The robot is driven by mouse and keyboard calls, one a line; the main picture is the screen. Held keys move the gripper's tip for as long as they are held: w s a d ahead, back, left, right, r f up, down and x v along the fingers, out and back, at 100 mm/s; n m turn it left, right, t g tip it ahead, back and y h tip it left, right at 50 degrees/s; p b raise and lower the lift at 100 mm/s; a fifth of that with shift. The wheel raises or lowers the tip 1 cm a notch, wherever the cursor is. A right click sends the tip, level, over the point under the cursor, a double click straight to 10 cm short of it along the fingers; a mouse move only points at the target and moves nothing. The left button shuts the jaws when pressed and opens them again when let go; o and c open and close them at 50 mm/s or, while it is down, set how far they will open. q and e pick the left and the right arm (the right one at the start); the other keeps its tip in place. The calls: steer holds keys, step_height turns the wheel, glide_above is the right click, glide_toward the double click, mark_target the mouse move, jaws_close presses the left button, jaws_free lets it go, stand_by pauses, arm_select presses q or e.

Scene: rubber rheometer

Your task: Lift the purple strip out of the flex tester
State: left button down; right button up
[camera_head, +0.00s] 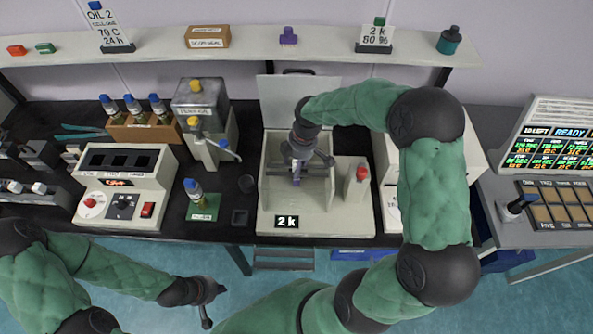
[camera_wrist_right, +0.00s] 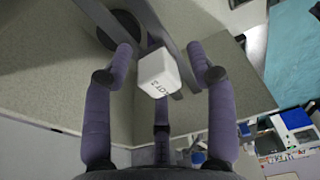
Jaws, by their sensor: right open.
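The flex tester (camera_head: 340,222) is the pale machine marked "2 k" at the middle of the bench. My right gripper (camera_head: 300,158) points down into its open top. A small purple piece (camera_head: 296,180), apparently the strip, shows just under the fingers and is mostly hidden. In the right wrist view my open right gripper (camera_wrist_right: 160,62) has its fingers spread around a small white lettered block (camera_wrist_right: 157,72), with gaps on both sides. I cannot clearly make out the strip there. My left gripper (camera_head: 206,296) hangs low in front of the bench, away from the tester; its opening is unclear.
A red knob (camera_head: 362,173) stands on the tester's right side. A green mat (camera_head: 203,211) with a bottle and a control box (camera_head: 122,187) lie to the left. A shelf (camera_head: 250,52) runs behind, carrying another purple piece (camera_head: 288,37). A display console (camera_head: 557,150) is at the right.

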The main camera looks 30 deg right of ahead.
steer(key=shift+c, duration=0.3)
jaws_close()
steer(key=shift+r, duration=0.1)
